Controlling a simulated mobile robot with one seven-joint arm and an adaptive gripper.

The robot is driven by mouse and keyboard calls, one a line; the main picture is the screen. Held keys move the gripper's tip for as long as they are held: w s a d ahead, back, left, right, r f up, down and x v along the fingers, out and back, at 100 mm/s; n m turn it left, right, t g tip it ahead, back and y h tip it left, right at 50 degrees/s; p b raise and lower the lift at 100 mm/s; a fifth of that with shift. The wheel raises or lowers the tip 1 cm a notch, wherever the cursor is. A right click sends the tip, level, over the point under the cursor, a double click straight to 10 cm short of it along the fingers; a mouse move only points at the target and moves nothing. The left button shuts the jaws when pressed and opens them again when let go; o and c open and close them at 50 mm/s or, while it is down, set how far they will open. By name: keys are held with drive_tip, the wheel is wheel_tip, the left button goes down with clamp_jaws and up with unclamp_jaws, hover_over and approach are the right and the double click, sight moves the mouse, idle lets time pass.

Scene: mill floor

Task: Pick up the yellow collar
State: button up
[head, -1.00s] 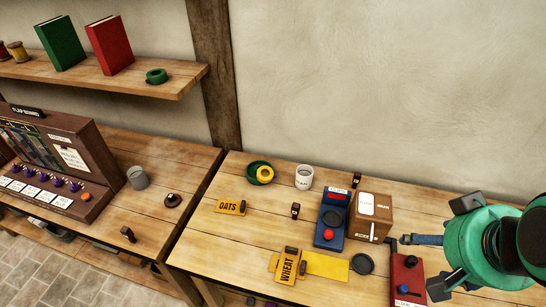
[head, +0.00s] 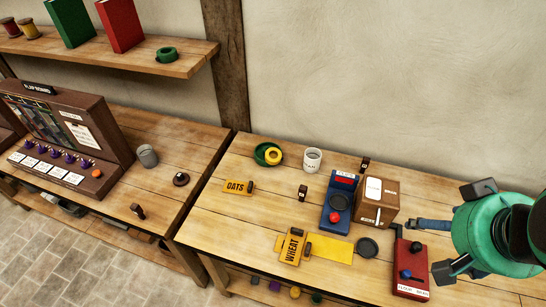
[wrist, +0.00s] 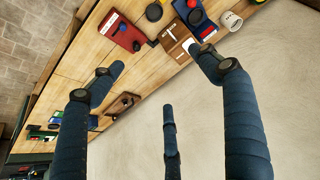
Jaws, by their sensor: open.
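The yellow collar (head: 273,155) is a small ring at the back left of the right-hand table. It rests in or on a green round dish (head: 262,150); I cannot tell which. My gripper (head: 428,245) is at the right side in the head view, well to the right of the collar, with the brown box and blue device between them. In the wrist view my gripper (wrist: 160,75) has its fingers spread wide with nothing between them. The collar cannot be made out in the wrist view.
A white mug (head: 312,160) stands just right of the dish. A blue device (head: 339,203), a brown box (head: 384,200) and a red device (head: 411,268) stand further right. The OATS tag (head: 236,187) lies in front of the dish. A shelf (head: 180,62) juts from the wall at left.

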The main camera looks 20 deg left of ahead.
sight(273, 154)
drive_tip(key=shift+w, duration=0.1)
drive_tip(key=w+a+r+g+p, duration=0.1)
drive_tip(key=w+a+r, duration=0.15)
drive_tip(key=w, duration=0.25)
drive_tip(key=w+a+r+n+y+p, duration=0.1)
drive_tip(key=w+a, duration=0.2)
drive_tip(key=w, duration=0.3)
drive_tip(key=w+a+r+g+p, duration=0.1)
drive_tip(key=w+a, duration=0.1)
drive_tip(key=w, duration=0.3)
drive_tip(key=w+a+f+n+g+p, duration=0.1)
drive_tip(key=w+a+f+p, duration=0.15)
drive_tip(key=w+a, duration=1)
drive_tip(key=w+a+f+n+g+p, duration=0.1)
drive_tip(key=w+a+f+g+p, duration=0.1)
drive_tip(key=w+a+f, duration=0.95)
drive_tip(key=w+a+f+p, duration=0.1)
drive_tip(key=a+f, duration=0.5)
drive_tip(key=f, duration=0.1)
drive_tip(key=w+a+f+g+p, duration=0.1)
drive_tip(key=w+a+f, duration=0.1)
drive_tip(key=a+f, duration=0.5)
drive_tip(key=shift+w+a+f+n, duration=0.25)
drive_tip(key=shift+f+n, duration=0.15)
drive_tip(key=shift+f, duration=0.3)
